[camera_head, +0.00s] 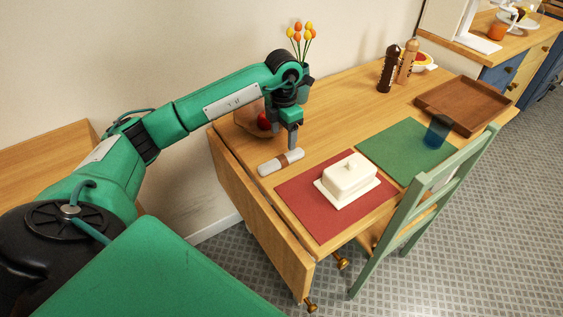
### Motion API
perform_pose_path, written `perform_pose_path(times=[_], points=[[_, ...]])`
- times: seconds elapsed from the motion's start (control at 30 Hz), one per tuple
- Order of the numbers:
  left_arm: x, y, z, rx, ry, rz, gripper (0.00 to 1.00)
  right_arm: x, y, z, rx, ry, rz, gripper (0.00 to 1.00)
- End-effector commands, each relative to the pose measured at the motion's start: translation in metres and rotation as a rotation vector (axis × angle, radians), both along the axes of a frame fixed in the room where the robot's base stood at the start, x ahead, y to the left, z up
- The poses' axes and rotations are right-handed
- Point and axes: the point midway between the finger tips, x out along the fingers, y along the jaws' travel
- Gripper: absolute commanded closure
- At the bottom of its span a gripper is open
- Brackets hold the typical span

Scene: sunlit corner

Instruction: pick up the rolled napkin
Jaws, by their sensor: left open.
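The rolled napkin (274,165) is white with a brown band around its middle. It lies on the wooden table (335,118) near the left end, just behind the red placemat. My left gripper (292,143) points down from above, with its fingertips close to the napkin's right end. It is open, and nothing shows between its fingers. I cannot tell whether the fingertips touch the napkin. My right gripper is not in view.
A white butter dish (349,175) stands on the red placemat (310,213). A bowl with a red fruit (264,121) and a tulip vase sit behind my gripper. A brown tray (462,101), mills and a green chair (415,200) are to the right.

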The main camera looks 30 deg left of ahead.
Motion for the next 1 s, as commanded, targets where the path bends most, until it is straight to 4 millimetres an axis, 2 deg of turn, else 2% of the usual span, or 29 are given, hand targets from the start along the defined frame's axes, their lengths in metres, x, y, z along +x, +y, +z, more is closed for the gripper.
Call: perform_pose_path(times=[0.13, 0.43, 0.7, 1.0], points=[[-0.001, 0.000, -0.027, -0.001, 0.003, -0.001, 0.35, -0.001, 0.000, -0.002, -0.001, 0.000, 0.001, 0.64], [-0.002, 0.001, -0.050, 0.000, 0.002, 0.000, 0.35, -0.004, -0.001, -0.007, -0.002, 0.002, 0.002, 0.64], [-0.005, 0.002, -0.087, -0.001, 0.000, 0.000, 0.35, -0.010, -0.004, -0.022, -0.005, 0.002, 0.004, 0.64], [-0.005, 0.002, -0.094, 0.000, -0.001, -0.001, 0.35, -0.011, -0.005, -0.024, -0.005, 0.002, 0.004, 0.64]])
